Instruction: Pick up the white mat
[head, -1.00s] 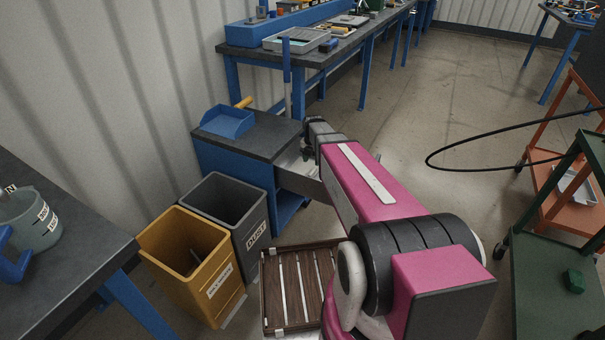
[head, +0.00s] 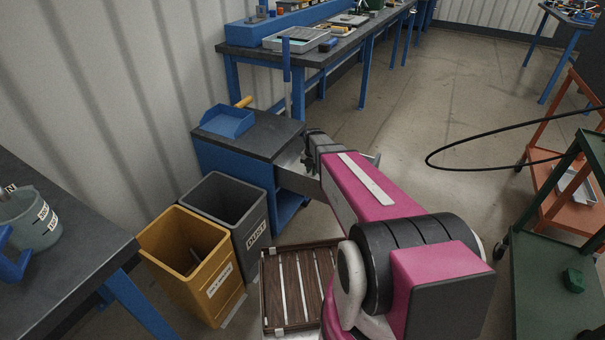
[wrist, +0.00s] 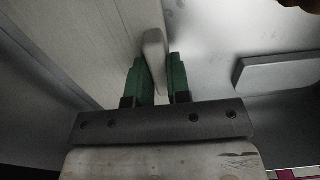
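My gripper's two green fingers (wrist: 160,80) stand apart in the wrist view. A narrow pale piece with a rounded end (wrist: 155,48) shows between them and past their tips. It may be the white mat seen edge-on, but I cannot tell for sure. I also cannot tell whether the fingers press on it. In the head view my arm reaches into an open grey drawer (head: 291,163) of the blue cabinet. The fingers and any mat are hidden there behind my arm.
The drawer's grey metal floor (wrist: 212,45) and a grey bar (wrist: 275,72) show beside the fingers. The blue cabinet (head: 245,135) carries a blue dustpan (head: 228,121). A grey bin (head: 225,195), a yellow bin (head: 190,255) and a slatted wooden crate (head: 283,285) stand nearby. Open floor lies to the right.

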